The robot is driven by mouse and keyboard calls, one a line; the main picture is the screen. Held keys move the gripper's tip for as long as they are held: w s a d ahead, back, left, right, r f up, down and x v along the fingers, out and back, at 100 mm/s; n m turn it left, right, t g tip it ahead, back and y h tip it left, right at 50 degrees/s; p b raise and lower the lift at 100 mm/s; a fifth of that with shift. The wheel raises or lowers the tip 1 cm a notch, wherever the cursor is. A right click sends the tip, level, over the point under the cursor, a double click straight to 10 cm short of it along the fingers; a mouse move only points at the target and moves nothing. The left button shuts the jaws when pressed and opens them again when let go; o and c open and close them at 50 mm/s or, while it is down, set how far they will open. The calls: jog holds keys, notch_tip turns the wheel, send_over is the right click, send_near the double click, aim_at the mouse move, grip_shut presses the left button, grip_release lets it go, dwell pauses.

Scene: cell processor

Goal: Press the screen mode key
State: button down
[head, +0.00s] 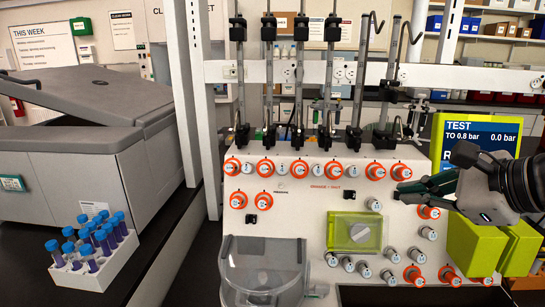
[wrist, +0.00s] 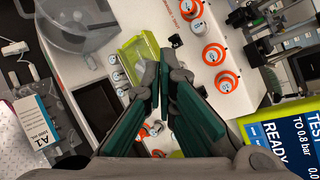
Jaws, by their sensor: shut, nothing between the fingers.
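The blue and white screen (head: 468,130) sits in a lime-green housing (head: 516,121) at the right of the white panel (head: 300,209). It reads TEST TO 0.8 bar and 0.0 bar, with a lower word partly hidden by my arm. In the wrist view the screen (wrist: 292,140) is at the lower right and shows READY. I cannot make out a screen mode key in either view. My gripper (head: 399,191) is shut and empty, in front of the panel's right part, below and left of the screen. Its green-padded fingers (wrist: 162,72) meet in the wrist view.
Orange-ringed knobs (head: 265,168) and black clamps with upright rods fill the panel. A clear-lidded bowl (head: 264,268) and a lime-green box (head: 354,232) protrude low on it. A rack of blue-capped tubes (head: 110,262) and a grey machine (head: 70,165) stand left.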

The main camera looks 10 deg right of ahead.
aim_at(449, 168)
jog(key=d+m+t+h+b, duration=0.3)
jog(key=d+m+h, duration=0.3)
jog(key=d+m, duration=0.8)
jog(key=d+t, duration=0.1)
jog(key=d, duration=0.4)
jog(key=shift+w+d+f+m+h, duration=0.35)
jog(key=shift+f+m+h, duration=0.05)
jog(key=shift+w, duration=0.1)
jog(key=b+x, duration=0.1)
jog(key=x, duration=1.3)
jog(key=shift+b, duration=0.3)
